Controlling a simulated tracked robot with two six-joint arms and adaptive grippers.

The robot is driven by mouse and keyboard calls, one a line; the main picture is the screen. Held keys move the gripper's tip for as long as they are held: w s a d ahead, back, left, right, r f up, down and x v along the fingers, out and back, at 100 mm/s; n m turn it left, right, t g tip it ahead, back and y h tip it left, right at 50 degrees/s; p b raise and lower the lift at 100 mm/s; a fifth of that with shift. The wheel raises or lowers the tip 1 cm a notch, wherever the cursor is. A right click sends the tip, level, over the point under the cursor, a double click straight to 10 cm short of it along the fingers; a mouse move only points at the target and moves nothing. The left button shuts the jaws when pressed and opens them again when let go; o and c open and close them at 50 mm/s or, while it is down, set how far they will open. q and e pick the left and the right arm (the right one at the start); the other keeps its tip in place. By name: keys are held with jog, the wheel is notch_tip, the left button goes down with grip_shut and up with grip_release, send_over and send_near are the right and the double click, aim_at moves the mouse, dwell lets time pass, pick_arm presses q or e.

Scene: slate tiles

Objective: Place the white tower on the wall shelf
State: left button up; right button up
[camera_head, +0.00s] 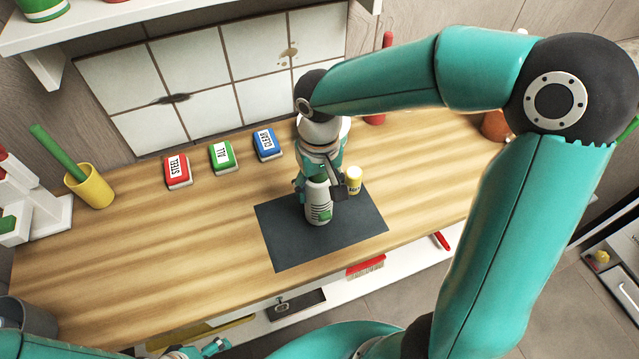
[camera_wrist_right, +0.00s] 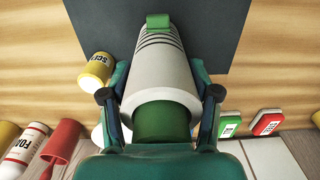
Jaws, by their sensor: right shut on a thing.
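The white tower (camera_head: 318,207), with green parts and dark stripes, is upright over the dark mat (camera_head: 285,251) on the wooden worktop. My right gripper (camera_head: 324,188) is shut around it from above. In the right wrist view the tower (camera_wrist_right: 160,75) lies between the two fingers (camera_wrist_right: 160,95); I cannot tell whether its base touches the mat. The white wall shelf (camera_head: 150,18) is at the top left, above the tiled wall. Part of my left gripper (camera_head: 205,348) shows at the bottom edge; its jaws are not clear.
A yellow can (camera_head: 353,180) stands close beside the tower. Red (camera_head: 177,170), green (camera_head: 222,156) and blue (camera_head: 267,143) labelled blocks line the back. A yellow cup (camera_head: 92,189) is at left. A green pot (camera_head: 42,8) stands on the shelf.

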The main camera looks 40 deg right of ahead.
jog(key=o, duration=1.3)
jog(key=shift+c, duration=0.2)
jog(key=shift+r, duration=0.1)
